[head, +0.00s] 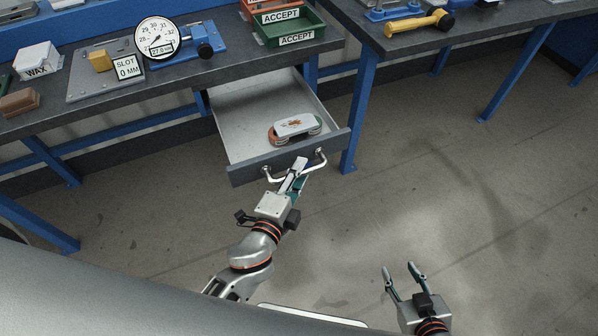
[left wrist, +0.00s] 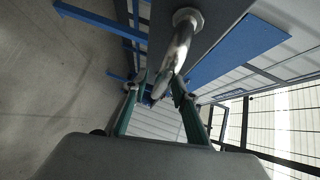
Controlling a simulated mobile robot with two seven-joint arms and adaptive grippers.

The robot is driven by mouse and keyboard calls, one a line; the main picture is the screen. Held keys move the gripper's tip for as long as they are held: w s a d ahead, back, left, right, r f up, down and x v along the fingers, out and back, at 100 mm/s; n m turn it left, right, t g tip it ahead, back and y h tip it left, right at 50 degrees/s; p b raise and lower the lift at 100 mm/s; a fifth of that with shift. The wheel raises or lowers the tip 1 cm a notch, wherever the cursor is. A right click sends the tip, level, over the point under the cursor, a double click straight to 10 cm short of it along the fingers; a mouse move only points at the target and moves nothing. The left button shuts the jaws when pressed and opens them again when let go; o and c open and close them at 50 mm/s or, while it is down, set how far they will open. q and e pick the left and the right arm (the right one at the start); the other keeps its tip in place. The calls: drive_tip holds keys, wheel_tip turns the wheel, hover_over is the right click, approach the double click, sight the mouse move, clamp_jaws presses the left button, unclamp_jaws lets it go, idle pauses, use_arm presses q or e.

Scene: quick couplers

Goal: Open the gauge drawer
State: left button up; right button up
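The gauge drawer (head: 234,121) is pulled well out from under the left workbench. Its dark front (head: 243,175) carries a metal bar handle (head: 320,158). My left gripper (head: 299,168) is at the handle in the head view. In the left wrist view its fingers (left wrist: 159,84) lie on both sides of the handle bar (left wrist: 181,42) and appear closed on it. In the drawer lies a white-topped object with rounded brown and greenish ends (head: 295,125). My right gripper (head: 402,272) is open and empty over the floor, away from the drawer.
On the bench (head: 200,75) stand a dial gauge (head: 156,37) on a blue stand, a "SLOT 0 MM" sign (head: 127,68), a wax box (head: 38,60) and a green ACCEPT bin (head: 290,32). A blue bench leg (head: 361,115) stands just right of the drawer. The floor at right is clear.

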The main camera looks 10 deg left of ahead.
use_arm(q)
drive_tip(key=shift+s, duration=0.1)
drive_tip(key=v, duration=0.7)
drive_tip(key=shift+s, duration=0.15)
drive_tip(key=shift+a, duration=0.1)
idle(0.6)
drive_tip(key=s+a+f+n+g+p, duration=0.1)
drive_tip(key=s+a+f+n+g, duration=0.1)
drive_tip(key=s+a+f+n, duration=0.2)
drive_tip(key=s+a+f+n+g, duration=0.3)
drive_tip(key=s+a+f+n, duration=0.2)
drive_tip(key=f+n, duration=0.5)
drive_tip(key=shift+s+a+g+y+p, duration=0.25)
drive_tip(key=shift+a+g+y+p, duration=0.05)
drive_tip(key=shift+a+y+p, duration=0.15)
